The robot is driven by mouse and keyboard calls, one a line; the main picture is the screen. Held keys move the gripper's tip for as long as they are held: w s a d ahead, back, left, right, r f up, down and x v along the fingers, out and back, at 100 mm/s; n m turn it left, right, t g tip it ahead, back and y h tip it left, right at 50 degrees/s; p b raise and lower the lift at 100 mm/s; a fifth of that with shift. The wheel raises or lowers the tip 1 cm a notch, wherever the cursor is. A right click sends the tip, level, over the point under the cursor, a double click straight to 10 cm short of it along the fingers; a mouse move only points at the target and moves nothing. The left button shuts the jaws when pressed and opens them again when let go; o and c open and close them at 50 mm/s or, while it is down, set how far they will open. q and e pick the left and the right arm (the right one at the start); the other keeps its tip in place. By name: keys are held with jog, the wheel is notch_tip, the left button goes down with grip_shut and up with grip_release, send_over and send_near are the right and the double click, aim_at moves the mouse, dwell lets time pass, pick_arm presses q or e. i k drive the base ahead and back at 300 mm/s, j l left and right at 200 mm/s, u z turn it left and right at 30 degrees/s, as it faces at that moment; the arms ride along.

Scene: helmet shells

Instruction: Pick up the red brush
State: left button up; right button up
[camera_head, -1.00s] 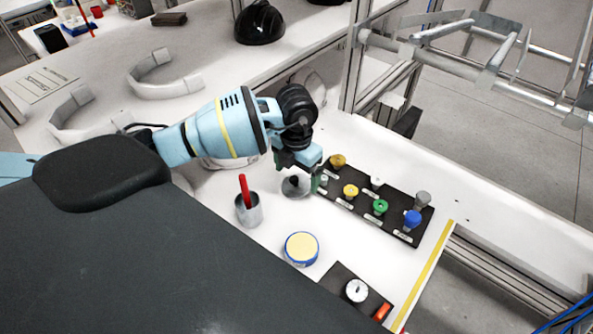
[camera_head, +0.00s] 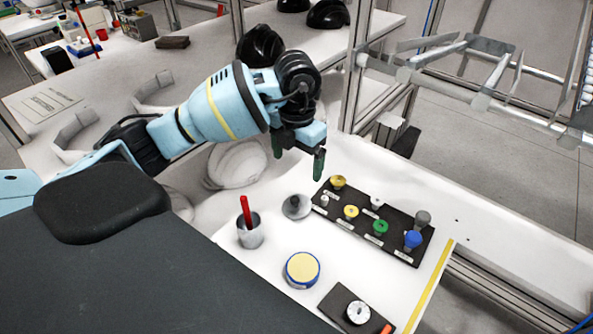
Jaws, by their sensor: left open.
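A red brush (camera_head: 246,209) stands in a grey metal cup (camera_head: 250,234) on the white table, its red handle sticking up and its lower end hidden in the cup. My left gripper (camera_head: 298,160) is open and empty. It hangs in the air behind and to the right of the cup, above the table, apart from the brush. My right gripper does not show.
A black rack (camera_head: 400,252) with several coloured knobs lies right of the cup. A grey lidded piece (camera_head: 296,207) sits between them. A round yellow tin (camera_head: 302,270) and a black plate (camera_head: 336,300) are nearer. A white shell (camera_head: 236,165) lies behind the cup.

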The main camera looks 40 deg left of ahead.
aim_at(248, 219)
jog(key=k, duration=1)
